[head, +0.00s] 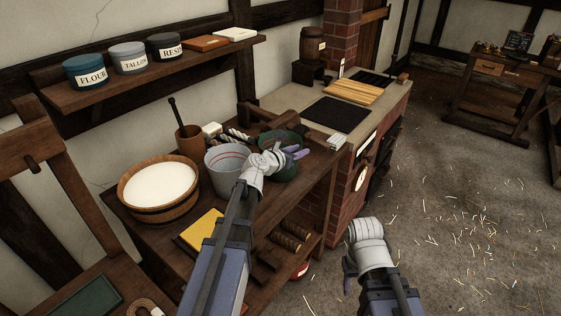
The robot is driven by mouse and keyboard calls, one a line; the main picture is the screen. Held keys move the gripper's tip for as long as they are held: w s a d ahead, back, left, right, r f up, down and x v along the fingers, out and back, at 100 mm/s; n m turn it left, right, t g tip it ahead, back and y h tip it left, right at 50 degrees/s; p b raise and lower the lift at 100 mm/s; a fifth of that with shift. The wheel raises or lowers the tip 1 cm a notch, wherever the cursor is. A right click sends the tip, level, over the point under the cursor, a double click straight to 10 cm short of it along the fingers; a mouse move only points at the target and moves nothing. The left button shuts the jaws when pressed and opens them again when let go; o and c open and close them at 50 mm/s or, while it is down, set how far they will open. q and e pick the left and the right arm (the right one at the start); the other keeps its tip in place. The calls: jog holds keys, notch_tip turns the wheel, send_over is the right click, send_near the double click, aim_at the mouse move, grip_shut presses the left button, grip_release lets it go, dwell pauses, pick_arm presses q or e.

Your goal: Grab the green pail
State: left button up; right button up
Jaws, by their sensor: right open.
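The green pail (290,172) stands on the dark wooden bench, right of a grey pail (226,168) with a red line around it. My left gripper (297,152) is over the green pail in this view and hides much of its front and rim. Whether it touches the pail, and whether its jaws are open or shut, I cannot tell. My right gripper (350,272) is open and empty, low over the floor to the right of the bench.
A wooden tub (144,208) of white stuff, a mortar (188,141) and a yellow book (199,230) share the bench. A shelf (150,88) with labelled jars hangs above. A brick stove (376,131) stands behind right. The straw-strewn floor (460,220) is open.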

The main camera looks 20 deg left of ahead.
pick_arm(q)
grip_shut()
dwell(0.9)
